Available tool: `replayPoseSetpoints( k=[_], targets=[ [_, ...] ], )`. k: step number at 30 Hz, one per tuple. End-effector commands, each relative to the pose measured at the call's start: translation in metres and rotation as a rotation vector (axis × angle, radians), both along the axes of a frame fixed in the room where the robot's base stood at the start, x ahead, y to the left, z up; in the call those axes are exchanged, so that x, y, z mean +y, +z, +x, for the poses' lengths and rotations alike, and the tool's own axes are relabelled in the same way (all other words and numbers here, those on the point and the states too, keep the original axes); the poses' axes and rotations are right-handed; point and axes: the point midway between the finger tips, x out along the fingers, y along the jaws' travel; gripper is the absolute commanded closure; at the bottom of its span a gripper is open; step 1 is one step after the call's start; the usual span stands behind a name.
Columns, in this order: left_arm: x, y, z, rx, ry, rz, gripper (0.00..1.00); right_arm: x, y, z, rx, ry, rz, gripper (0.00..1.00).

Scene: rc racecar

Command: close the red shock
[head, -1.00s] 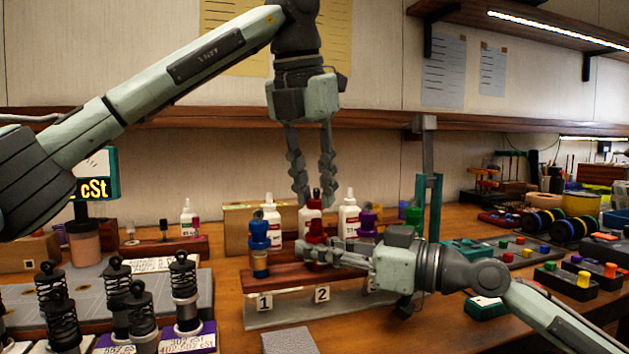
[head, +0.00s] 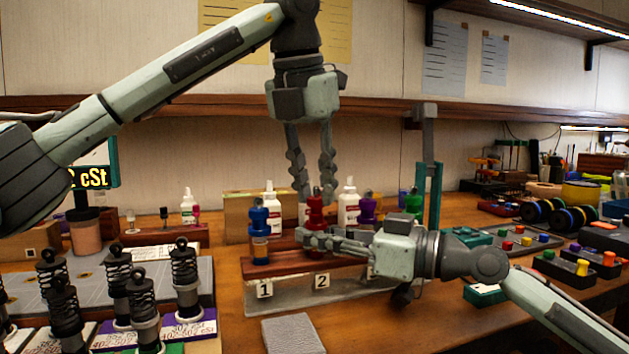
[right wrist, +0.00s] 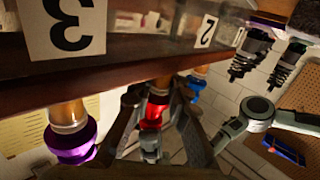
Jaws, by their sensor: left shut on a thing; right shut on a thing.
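The red shock (head: 316,214) stands upright near the number 2 label on the wooden rack (head: 288,271). Its red upper part and dark top meet with no clear gap. My left gripper (head: 314,194) points straight down from above, its fingers shut on the top of the red shock. My right gripper (head: 316,240) comes in level from the right and is shut on the shock lower down. In the right wrist view the red shock (right wrist: 153,113) appears inverted between the fingers of my right gripper (right wrist: 152,140). The shock's lower body is hidden by my right fingers.
White bottles (head: 349,205) stand behind. Several black spring shocks (head: 184,268) stand at front left. Bench right of the grey block (head: 292,334) is clear.

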Motion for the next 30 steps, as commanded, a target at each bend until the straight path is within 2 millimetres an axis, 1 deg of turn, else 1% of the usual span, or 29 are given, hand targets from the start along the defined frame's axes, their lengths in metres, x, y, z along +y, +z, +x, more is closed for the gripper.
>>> replayPoseSetpoints(
  k=[11, 14, 17, 30],
  targets=[
    [0.0002, -0.0066, 0.0, 0.001, -0.004, 0.001, 0.86, 0.0, -0.0001, 0.0, 0.0, 0.0, 0.0, 1.0],
    [0.0012, -0.0066, 0.0006, 0.003, -0.07, 0.0, 0.86, 0.0, -0.0001, 0.0, 0.0, 0.0, 0.0, 1.0],
    [0.0026, -0.0063, 0.0017, 0.004, -0.243, -0.002, 0.86, 0.0, -0.0002, 0.0, 0.0, 0.0, 0.0, 1.0],
    [0.0023, -0.0062, 0.0074, 0.004, -1.28, -0.002, 0.86, -0.0001, -0.0004, 0.0, 0.0, 0.0, -0.001, 1.0]
  ],
)
